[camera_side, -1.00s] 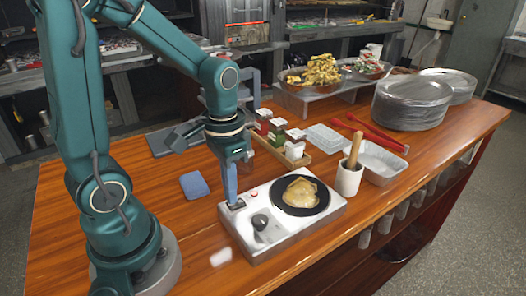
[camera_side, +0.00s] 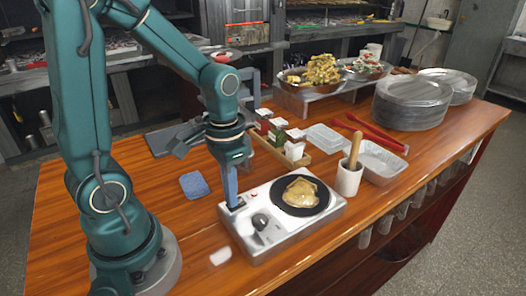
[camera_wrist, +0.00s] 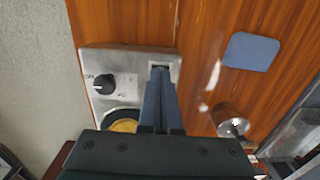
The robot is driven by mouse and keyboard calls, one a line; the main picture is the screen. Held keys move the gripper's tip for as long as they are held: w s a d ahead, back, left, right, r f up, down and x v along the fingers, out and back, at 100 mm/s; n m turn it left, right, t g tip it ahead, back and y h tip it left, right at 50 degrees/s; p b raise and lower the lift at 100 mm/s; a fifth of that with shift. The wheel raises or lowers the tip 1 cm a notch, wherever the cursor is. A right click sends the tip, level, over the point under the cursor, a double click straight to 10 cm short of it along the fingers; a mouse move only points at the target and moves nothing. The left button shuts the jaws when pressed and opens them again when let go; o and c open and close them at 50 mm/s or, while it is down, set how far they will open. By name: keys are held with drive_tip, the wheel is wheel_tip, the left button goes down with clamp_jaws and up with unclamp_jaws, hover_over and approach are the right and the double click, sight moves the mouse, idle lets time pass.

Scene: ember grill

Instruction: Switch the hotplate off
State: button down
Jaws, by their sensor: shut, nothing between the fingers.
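The hotplate (camera_side: 284,236) is a silver box on the wooden counter. It has a round black plate (camera_side: 318,207) with a yellowish flat food (camera_side: 300,193) on it. A black knob (camera_side: 260,221) sits on its front panel, and it also shows in the wrist view (camera_wrist: 104,84). A small dark-framed switch (camera_wrist: 164,67) lies at the panel's corner. My gripper (camera_side: 234,204) is shut and empty, pointing down with its fingertips at this switch; in the wrist view the fingers (camera_wrist: 160,76) partly cover it. The switch's position and exact contact are hidden.
A blue cloth or sponge (camera_side: 194,185) lies left of the hotplate. A wooden rack with jars (camera_side: 294,147) is behind. The counter in front of the hotplate is mostly clear.

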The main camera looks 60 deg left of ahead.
wheel_tip(320, 180, up, 7)
drive_tip(key=shift+f, duration=0.15)
idle(0.6)
drive_tip(key=s+d+r+t, duration=0.3)
drive_tip(key=d+t, duration=0.1)
drive_tip(key=t, duration=0.1)
drive_tip(key=shift+s+d+t, duration=0.2)
drive_tip(key=shift+d+t, duration=0.1)
drive_tip(key=shift+d, duration=0.1)
